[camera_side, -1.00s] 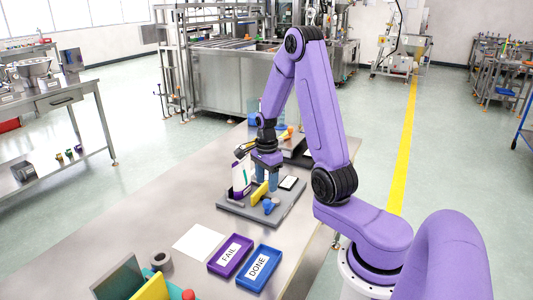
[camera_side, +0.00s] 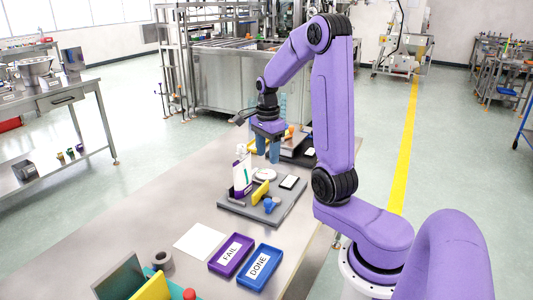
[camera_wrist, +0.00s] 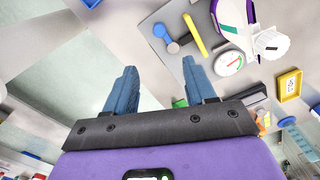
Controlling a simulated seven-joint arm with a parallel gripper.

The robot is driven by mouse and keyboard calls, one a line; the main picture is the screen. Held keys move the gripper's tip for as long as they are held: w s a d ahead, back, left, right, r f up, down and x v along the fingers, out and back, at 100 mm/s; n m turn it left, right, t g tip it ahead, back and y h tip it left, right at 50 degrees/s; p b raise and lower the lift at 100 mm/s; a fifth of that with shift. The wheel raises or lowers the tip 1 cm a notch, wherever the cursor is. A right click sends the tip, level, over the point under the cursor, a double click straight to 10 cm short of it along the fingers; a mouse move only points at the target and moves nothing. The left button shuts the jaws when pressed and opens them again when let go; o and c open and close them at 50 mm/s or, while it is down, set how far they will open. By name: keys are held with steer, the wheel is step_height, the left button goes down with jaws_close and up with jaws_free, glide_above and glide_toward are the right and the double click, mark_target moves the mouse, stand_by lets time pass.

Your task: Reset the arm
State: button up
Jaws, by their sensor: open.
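My gripper (camera_side: 267,152) hangs in the air above the work table, over the far side of the grey fixture board (camera_side: 240,208). In the wrist view its two blue fingers (camera_wrist: 160,88) are apart with nothing between them. The dial (camera_wrist: 229,63) and the bottle's white ribbed cap (camera_wrist: 270,46) show in the wrist view, off to the right of the fingers.
A purple FAIL tray (camera_side: 231,254) and a blue DONE tray (camera_side: 259,267) lie near the front, beside a white sheet (camera_side: 201,242). Dark equipment (camera_side: 297,148) stands at the table's far end. The air around my gripper looks clear.

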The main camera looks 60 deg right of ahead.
steer(key=s+a+r+n, duration=0.1)
steer(key=s+a+n, duration=0.2)
steer(key=a+n, duration=1.5)
steer(key=s+a+n, duration=0.3)
steer(key=s+n, duration=0.5)
steer(key=s+a+n, duration=0.3)
steer(key=s+n, duration=0.6)
steer(key=shift+s+a, duration=0.15)
steer(key=shift+a, duration=0.25)
